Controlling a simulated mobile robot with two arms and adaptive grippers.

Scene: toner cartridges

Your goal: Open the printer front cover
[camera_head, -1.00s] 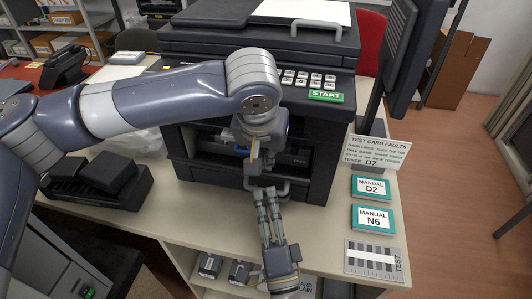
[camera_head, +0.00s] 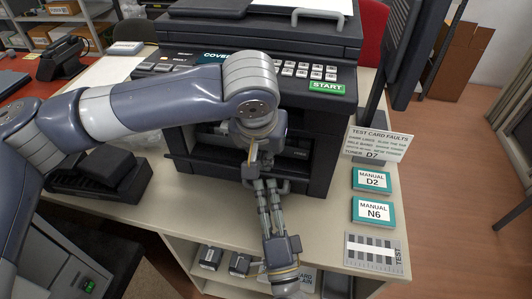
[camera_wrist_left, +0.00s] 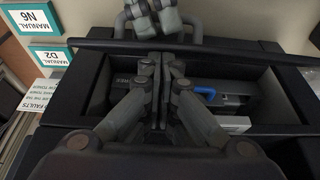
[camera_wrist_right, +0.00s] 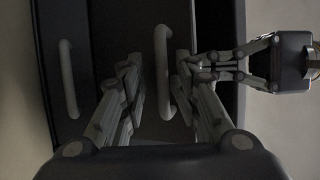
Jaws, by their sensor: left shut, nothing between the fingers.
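The dark printer (camera_head: 312,165) stands on the table. Its front cover (camera_wrist_left: 250,45) is tilted partly open, with a gap behind its top edge. A cartridge with a blue handle (camera_wrist_left: 206,91) shows inside. My left gripper (camera_head: 252,170) is shut and empty at the cover's top edge, by the gap; its closed fingers show in the left wrist view (camera_wrist_left: 163,65). My right gripper (camera_head: 269,188) is in front of the cover. In the right wrist view its fingers are apart, with the cover handle (camera_wrist_right: 163,70) between them. Contact with the handle cannot be told.
A second handle (camera_wrist_right: 68,80) is on the printer front. Manual D2 (camera_head: 372,180), manual N6 (camera_head: 373,212), a test sheet (camera_head: 374,254) and a fault card (camera_head: 380,144) are to the right. A black tray (camera_head: 105,180) is to the left. Shelves lie below the tabletop.

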